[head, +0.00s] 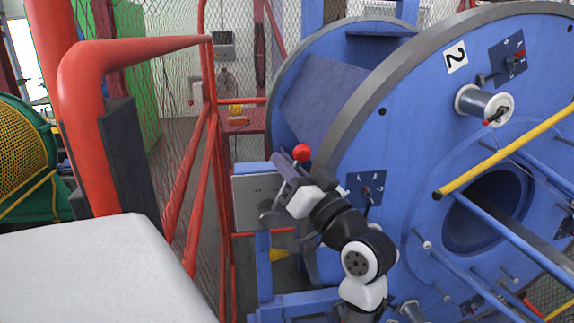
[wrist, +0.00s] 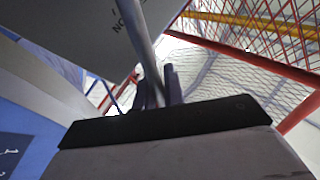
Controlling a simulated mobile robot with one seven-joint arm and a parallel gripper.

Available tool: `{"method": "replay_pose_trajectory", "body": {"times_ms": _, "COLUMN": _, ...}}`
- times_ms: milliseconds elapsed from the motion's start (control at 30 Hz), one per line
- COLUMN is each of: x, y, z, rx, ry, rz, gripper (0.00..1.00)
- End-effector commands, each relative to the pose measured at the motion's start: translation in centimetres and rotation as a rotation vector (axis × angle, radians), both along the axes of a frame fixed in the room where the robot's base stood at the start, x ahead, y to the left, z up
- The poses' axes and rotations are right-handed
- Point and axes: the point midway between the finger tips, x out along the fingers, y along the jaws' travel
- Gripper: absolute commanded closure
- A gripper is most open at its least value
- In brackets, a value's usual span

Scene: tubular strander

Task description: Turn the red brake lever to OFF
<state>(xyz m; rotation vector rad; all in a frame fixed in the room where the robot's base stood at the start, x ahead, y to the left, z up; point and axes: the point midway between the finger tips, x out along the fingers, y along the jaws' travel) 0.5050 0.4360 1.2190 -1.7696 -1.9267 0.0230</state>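The brake lever is a grey rod with a red ball knob (head: 301,153). It leans up and to the right from a round pivot on a grey plate (head: 245,190) left of the big blue disc. My gripper (head: 284,172) reaches up to the rod below the knob. In the wrist view the rod (wrist: 145,42) runs between my two close-set fingers (wrist: 159,92), which look shut on it. The plate (wrist: 85,25) is at the top there, with partly cut-off dark lettering. The knob is not visible in the wrist view.
The blue disc (head: 395,125) marked 2 stands close right of my arm, with a small switch panel (head: 366,189) and a spool (head: 484,105). A red rail frame (head: 212,150) with wire mesh stands left. A pale box top (head: 90,270) fills the lower left.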

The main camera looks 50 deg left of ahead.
Motion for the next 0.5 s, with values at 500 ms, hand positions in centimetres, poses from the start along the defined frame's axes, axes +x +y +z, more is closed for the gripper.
{"method": "replay_pose_trajectory", "body": {"times_ms": 500, "x": -0.2, "y": 0.07, "z": 0.08, "rx": -0.012, "ry": -0.022, "rz": -0.001, "gripper": 1.0}}
